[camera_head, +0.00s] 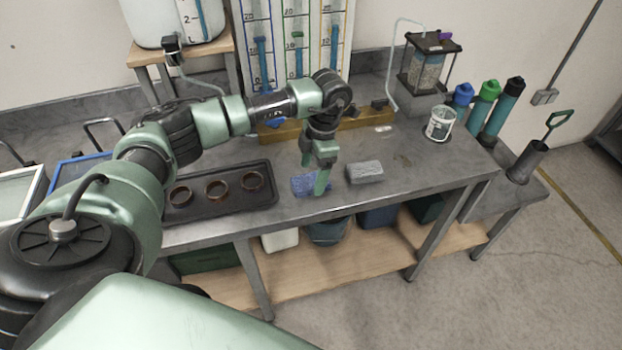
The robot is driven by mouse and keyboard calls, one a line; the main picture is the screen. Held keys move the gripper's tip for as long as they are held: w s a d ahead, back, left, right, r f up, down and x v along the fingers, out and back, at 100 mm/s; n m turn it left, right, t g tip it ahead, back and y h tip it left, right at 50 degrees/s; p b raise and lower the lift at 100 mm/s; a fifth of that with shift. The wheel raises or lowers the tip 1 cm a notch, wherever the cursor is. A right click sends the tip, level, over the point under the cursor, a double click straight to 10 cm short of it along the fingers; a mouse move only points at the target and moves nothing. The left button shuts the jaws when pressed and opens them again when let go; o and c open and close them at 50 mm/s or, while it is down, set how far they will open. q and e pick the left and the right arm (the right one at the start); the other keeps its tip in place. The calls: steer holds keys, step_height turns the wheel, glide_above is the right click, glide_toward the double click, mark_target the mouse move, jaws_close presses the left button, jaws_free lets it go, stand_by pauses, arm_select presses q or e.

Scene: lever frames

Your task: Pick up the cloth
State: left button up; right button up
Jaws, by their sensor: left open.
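A blue folded cloth (300,186) lies on the grey metal bench near its front edge. My left gripper (314,175) reaches down over it with its jaws apart, one finger on the near side and one behind. I cannot tell whether the fingers touch the cloth, and the near finger hides part of it. A grey folded piece (365,172), which looks like cloth or a pad, lies just to the right, apart from the gripper. My right gripper is not in view.
A dark tray (225,209) with three brown rings lies left of the cloth. Gauge tubes on a board (294,45) stand behind my arm. A white cup (440,124) and coloured bottles (487,105) stand at the right. The bench right of the grey piece is mostly clear.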

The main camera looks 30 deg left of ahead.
arm_select(q)
steer(key=shift+s+f, duration=0.1)
steer(key=shift+f, duration=1)
steer(key=c, duration=1.4)
steer(key=shift+c, duration=0.3)
step_height(320, 180, up, 13)
steer(key=b, duration=0.3)
step_height(320, 180, up, 7)
glide_above(312, 180)
